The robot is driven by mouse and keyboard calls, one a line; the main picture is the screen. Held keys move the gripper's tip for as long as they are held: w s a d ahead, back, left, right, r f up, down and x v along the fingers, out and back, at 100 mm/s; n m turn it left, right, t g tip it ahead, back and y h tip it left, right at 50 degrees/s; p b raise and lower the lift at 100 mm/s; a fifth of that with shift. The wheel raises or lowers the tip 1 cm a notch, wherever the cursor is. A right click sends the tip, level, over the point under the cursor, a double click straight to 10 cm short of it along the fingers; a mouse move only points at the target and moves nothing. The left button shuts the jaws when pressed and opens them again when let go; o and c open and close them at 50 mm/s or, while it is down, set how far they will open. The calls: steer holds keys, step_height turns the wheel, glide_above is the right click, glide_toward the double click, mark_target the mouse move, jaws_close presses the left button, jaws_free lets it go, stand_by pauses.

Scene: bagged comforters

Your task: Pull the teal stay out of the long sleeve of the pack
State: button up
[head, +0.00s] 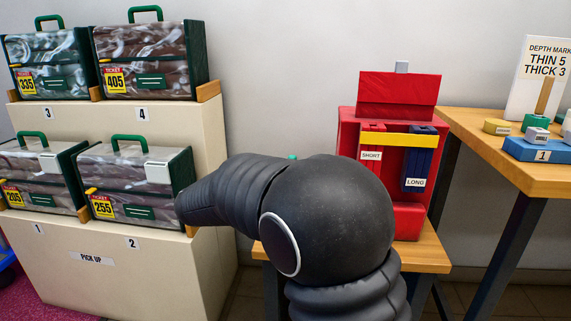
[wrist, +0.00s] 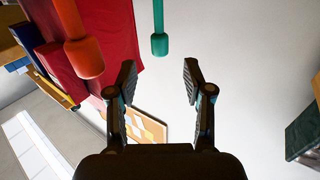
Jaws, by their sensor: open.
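The red pack (head: 398,97) stands on a low wooden stand; its front has a red sleeve labelled SHORT and a dark blue sleeve labelled LONG (head: 416,160). In the wrist view, a teal rod with a thick teal end (wrist: 159,44) hangs in from the top edge. My gripper (wrist: 158,76) is open and empty, with the teal end just past its fingertips and roughly centred between them. A bit of teal (head: 292,157) peeks over my arm in the head view. An orange-red rod end (wrist: 84,57) is left of the teal one. My arm hides my gripper in the head view.
A wooden table (head: 467,133) at right holds a depth sign (head: 535,100), a blue block marked 1 (head: 540,149) and small pieces. At left, a cream pick-up rack (head: 150,270) carries several ticketed bags. Pale wall shows behind my gripper.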

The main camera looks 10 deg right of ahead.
steer(key=shift+v, duration=2.2)
